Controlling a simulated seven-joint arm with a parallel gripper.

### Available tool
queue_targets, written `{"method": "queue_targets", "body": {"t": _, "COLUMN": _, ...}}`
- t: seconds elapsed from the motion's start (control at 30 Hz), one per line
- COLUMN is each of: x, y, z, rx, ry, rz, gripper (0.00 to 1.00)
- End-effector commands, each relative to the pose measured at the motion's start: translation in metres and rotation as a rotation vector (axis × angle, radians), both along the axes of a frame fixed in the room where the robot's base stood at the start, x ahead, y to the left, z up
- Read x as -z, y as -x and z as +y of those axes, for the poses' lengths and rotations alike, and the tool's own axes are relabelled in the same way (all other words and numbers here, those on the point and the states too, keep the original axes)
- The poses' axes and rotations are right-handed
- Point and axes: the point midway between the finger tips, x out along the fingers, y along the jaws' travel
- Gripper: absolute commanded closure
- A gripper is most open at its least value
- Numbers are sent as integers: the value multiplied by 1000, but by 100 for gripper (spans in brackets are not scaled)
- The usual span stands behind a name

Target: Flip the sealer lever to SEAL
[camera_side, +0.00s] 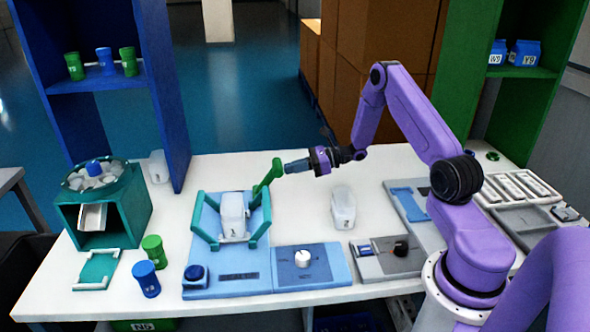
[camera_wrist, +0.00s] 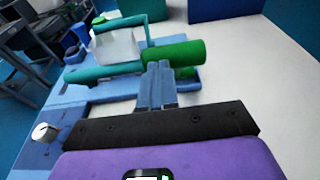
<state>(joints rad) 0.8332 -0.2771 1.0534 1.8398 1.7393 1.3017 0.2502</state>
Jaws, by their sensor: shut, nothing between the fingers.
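The sealer is a light blue base with a teal frame (camera_side: 198,222). A translucent white container (camera_side: 233,212) stands inside the frame. The sealer lever (camera_side: 267,178) is a green handle that rises, tilted, from the right side of the frame. In the wrist view the lever's thick green grip (camera_wrist: 175,54) lies just past my fingertips. My gripper (camera_side: 287,168) is shut and empty, with its fingertips at or very near the upper part of the lever. In the wrist view my shut blue fingers (camera_wrist: 157,72) point at the grip; contact cannot be told for certain.
A blue button (camera_side: 196,272) sits at the sealer's front left. A white knob (camera_side: 302,258) is on a blue panel beside it. Another translucent container (camera_side: 343,208) stands right of the lever. Green and blue jars (camera_side: 154,250) stand at left. The white table behind the lever is clear.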

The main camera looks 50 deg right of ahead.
Motion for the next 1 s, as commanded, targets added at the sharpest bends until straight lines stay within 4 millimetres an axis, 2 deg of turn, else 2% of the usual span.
{"method": "queue_targets", "body": {"t": 0.53, "x": -16, "y": -12, "z": 12, "rx": -3, "ry": 96, "rz": 88, "gripper": 100}}
{"method": "queue_targets", "body": {"t": 1.0, "x": -44, "y": -47, "z": 48, "rx": -4, "ry": 352, "rz": 341, "gripper": 100}}
